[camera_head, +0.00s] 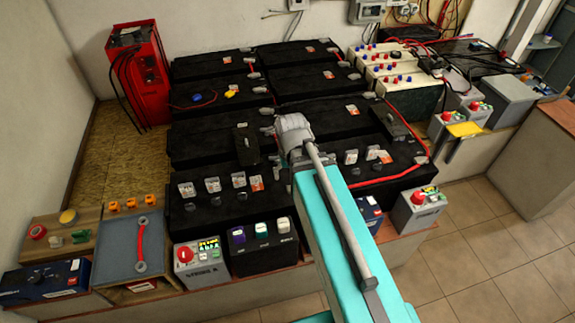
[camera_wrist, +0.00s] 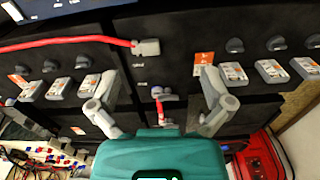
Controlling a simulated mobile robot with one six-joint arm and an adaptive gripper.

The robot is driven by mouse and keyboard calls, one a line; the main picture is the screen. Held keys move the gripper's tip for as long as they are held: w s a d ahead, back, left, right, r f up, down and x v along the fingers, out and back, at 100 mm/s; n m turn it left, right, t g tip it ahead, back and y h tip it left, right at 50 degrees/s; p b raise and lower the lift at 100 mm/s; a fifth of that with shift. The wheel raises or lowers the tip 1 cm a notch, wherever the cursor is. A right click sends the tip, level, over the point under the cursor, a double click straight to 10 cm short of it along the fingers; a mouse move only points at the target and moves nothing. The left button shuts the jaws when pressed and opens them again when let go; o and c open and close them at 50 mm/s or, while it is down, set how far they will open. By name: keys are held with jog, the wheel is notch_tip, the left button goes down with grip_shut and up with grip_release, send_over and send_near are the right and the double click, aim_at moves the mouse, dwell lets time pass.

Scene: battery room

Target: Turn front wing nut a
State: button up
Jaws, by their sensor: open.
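In the wrist view my gripper (camera_wrist: 158,80) is open, its two grey fingers spread wide above the black batteries (camera_wrist: 185,62). A small silver and purple terminal fitting (camera_wrist: 160,91) with a short red lead lies between the fingers, in front of the teal palm; nothing visibly touches it. It may be wing nut a, but its shape is too small to tell. A grey terminal clamp (camera_wrist: 147,47) on a red cable sits just beyond it. In the head view my arm's grey end covers this spot and hides the fingertips. A yellow (camera_head: 231,90) and a blue knob (camera_head: 197,97) show on a rear battery.
Grey labelled caps (camera_wrist: 232,73) stand along the batteries near both fingers. A red cable (camera_wrist: 70,42) crosses the tops. A red charger (camera_head: 138,70) stands back left, white batteries (camera_head: 385,68) back right. Small boxes (camera_head: 200,265) line the front edge. The tiled floor is clear.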

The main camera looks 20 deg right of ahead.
jog(key=shift+s+n, duration=0.4)
jog(key=shift+s, duration=0.55)
dwell(1.3)
